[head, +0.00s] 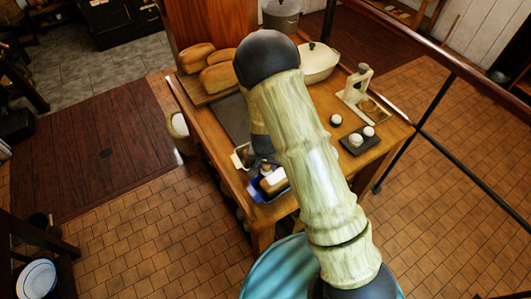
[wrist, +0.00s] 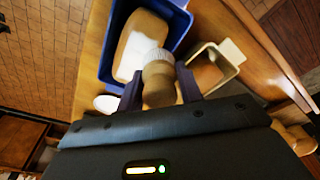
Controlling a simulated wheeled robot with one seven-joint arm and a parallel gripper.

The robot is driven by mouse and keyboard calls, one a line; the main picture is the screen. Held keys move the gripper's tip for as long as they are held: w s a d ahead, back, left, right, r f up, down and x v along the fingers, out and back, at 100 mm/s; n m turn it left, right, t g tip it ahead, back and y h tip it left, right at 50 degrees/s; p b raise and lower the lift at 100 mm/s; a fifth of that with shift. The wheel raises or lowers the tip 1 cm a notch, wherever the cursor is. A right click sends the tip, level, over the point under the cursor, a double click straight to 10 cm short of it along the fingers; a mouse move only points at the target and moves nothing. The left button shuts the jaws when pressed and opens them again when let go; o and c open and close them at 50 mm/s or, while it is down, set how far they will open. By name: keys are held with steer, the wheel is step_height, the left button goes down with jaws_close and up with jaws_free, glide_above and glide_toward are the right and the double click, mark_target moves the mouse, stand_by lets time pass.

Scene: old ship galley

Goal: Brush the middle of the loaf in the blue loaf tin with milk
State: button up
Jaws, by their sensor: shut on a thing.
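My gripper (wrist: 160,88) is shut on a brush (wrist: 158,82) with a round wooden handle and pale bristles. In the wrist view the bristle end overlaps the near part of the loaf (wrist: 138,42); I cannot tell whether it touches. The loaf lies in the blue loaf tin (wrist: 182,27), pale on top and brown at its side. In the head view the blue tin (head: 256,193) is at the table's near end, partly behind my arm, which hides much of the gripper. I cannot make out a milk container for certain.
A cream tin (wrist: 235,52) stands close beside the blue one; it also shows in the head view (head: 236,160). A small white round thing (wrist: 106,103) is left of the brush. Loaves (head: 197,58), a cream lidded pot (head: 320,60) and a dark tray (head: 352,146) are farther off.

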steer(key=shift+d+r, duration=0.2)
steer(key=shift+r, duration=0.5)
steer(key=shift+w+d+r+p, duration=0.15)
steer(key=shift+d+r+p, duration=0.2)
steer(key=shift+r+p, duration=0.7)
steer(key=shift+p, duration=0.05)
steer(key=shift+a+r+p, duration=0.2)
steer(key=shift+r+p, duration=0.1)
steer(key=shift+r, duration=0.2)
